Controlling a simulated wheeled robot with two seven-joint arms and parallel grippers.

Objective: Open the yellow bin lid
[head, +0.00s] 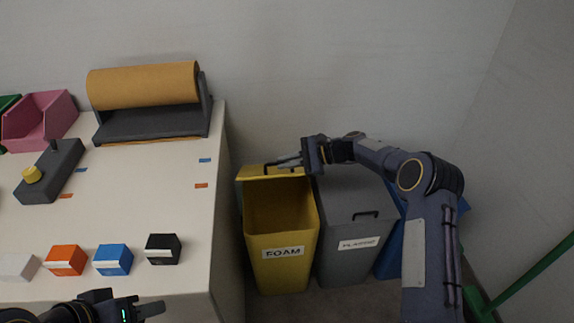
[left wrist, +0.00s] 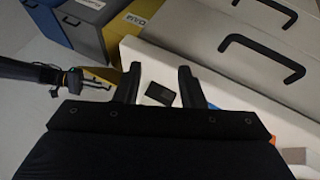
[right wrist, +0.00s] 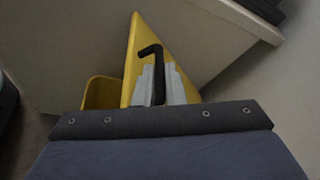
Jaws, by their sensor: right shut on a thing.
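The yellow bin (head: 282,225), labelled FOAM, stands on the floor beside the table. Its yellow lid (head: 254,173) is raised at the back, and the bin's dark interior shows. My right gripper (head: 284,162) is shut on the lid's black handle; in the right wrist view the handle (right wrist: 151,52) rises between the fingers in front of the yellow lid (right wrist: 136,62). My left gripper (head: 150,309) is over the table's front edge; in the left wrist view its fingers (left wrist: 158,85) stand apart with nothing between them.
A grey bin (head: 350,247) labelled PLASTIC, with its lid down, stands right of the yellow one, with a blue bin (head: 390,245) beyond. The white table (head: 150,215) holds several small boxes and a paper roll (head: 145,84). A green pole (head: 530,275) leans at right.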

